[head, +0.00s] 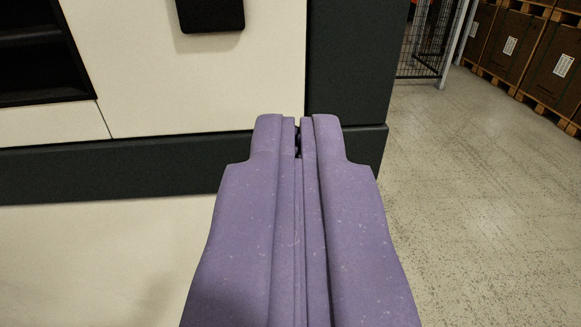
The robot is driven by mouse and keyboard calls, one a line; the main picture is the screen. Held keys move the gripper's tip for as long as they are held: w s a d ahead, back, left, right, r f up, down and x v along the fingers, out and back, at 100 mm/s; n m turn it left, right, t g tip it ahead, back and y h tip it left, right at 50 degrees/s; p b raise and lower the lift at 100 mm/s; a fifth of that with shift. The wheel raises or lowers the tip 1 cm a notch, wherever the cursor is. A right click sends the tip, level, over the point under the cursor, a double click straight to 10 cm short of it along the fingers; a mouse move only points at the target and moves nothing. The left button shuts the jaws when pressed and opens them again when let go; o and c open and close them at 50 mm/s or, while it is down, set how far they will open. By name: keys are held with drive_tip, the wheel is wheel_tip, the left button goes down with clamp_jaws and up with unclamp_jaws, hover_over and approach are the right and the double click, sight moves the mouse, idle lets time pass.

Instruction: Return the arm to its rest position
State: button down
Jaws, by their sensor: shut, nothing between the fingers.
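My gripper (298,122) is purple and reaches up the middle of the head view from the bottom edge. Its two fingers lie side by side, shut, with only a thin dark gap near the tips and nothing between them. In the picture the fingertips overlap the dark base band of a cream and dark green cabinet (215,90). I cannot tell how far the tips are from it. No drum or pump shows in this view.
A black box (210,14) is on the cabinet front at the top. A dark recess (38,55) is at the left. Speckled floor (470,190) lies open at the right. Behind it stand a mesh fence (424,40) and brown boxes (520,50) on pallets.

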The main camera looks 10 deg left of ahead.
drive_tip(key=v, duration=0.4)
drive_tip(key=w+d+r+n+g+h, duration=0.2)
drive_tip(key=w+r+g+h, duration=0.1)
drive_tip(key=w+r, duration=0.3)
drive_tip(key=w+a+r+m+h, duration=0.1)
drive_tip(key=w+r, duration=0.2)
drive_tip(key=r, duration=0.4)
drive_tip(key=w+a+r+h, duration=0.1)
drive_tip(key=w+r+h, duration=0.15)
drive_tip(key=r, duration=0.45)
drive_tip(key=s+a+r+m, duration=0.1)
drive_tip(key=s+a+r, duration=0.25)
drive_tip(key=r, duration=0.65)
drive_tip(key=s+a+r+m, duration=0.1)
drive_tip(key=s+a+r, duration=0.1)
drive_tip(key=a+r, duration=0.5)
drive_tip(key=s+a+r+m+y, duration=0.1)
drive_tip(key=s+a+r+y, duration=0.3)
drive_tip(key=s+r, duration=1)
wheel_tip(320, 180, down, 27)
drive_tip(key=w+a+h+b, duration=0.1)
drive_tip(key=b, duration=2.8)
drive_tip(key=shift+w+f+t, duration=0.25)
drive_tip(key=shift+w+t, duration=0.1)
drive_tip(key=shift+t, duration=0.05)
drive_tip(key=shift+r, duration=0.1)
